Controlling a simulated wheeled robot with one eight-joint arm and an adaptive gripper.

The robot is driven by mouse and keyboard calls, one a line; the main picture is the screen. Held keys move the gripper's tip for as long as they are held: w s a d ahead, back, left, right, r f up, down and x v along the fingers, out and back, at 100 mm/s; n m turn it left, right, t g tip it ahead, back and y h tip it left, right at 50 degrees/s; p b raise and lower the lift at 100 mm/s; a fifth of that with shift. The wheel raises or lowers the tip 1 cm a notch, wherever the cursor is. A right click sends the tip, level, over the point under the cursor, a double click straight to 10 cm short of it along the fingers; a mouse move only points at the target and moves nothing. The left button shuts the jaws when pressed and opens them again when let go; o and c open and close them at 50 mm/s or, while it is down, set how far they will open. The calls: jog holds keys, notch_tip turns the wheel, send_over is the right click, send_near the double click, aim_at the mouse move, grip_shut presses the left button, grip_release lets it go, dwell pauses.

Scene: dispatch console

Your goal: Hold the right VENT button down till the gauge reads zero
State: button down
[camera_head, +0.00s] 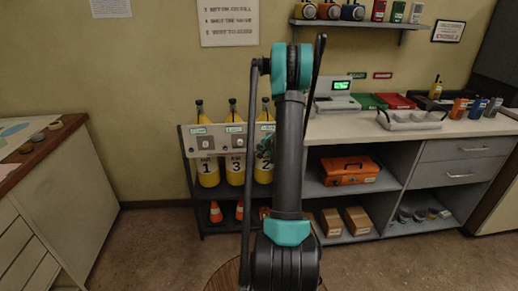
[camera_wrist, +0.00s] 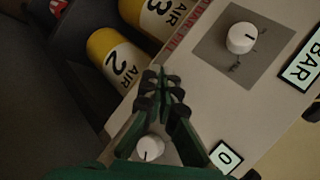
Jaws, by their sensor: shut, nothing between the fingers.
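A pale panel (camera_head: 222,133) stands above yellow air bottles marked 1, 3 and 2. In the wrist view the panel (camera_wrist: 215,105) shows a white knob (camera_wrist: 240,38) on a grey plate and another white knob (camera_wrist: 150,148) partly framed by my fingers. No VENT button can be made out. My arm hides the panel's right end in the head view.
A counter right of the panel holds a grey tray (camera_head: 411,123), a till with a lit green display (camera_head: 340,86) and several cans. An orange toolbox (camera_head: 347,171) sits on the shelf below. A wooden-topped cabinet (camera_head: 60,136) stands at left. Floor between is clear.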

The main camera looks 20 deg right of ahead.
jog(key=shift+s, duration=0.1)
jog(key=s, duration=0.2)
jog(key=s+a, duration=0.1)
jog(key=s, duration=0.1)
jog(key=shift+s+a, duration=0.2)
jog(key=shift+s, duration=0.15)
dwell(0.3)
jog(key=s+a+r+n+g, duration=0.2)
jog(key=s+a+r+n, duration=0.2)
jog(key=s+a, duration=0.3)
jog(key=s+a+r+n+g, duration=0.1)
jog(key=s+a+r+n, duration=0.25)
jog(key=s+a, duration=0.45)
jog(key=s+a+n+g, duration=0.1)
jog(key=s+a+n, duration=0.1)
jog(key=s, duration=0.8)
jog(key=s+a+n+g+h, duration=0.1)
jog(key=s+a+n, duration=0.2)
jog(key=s, duration=0.8)
jog(key=shift+a+f+n+g, duration=0.15)
jog(key=shift+a+n+g, duration=0.15)
jog(key=shift+n, duration=0.55)
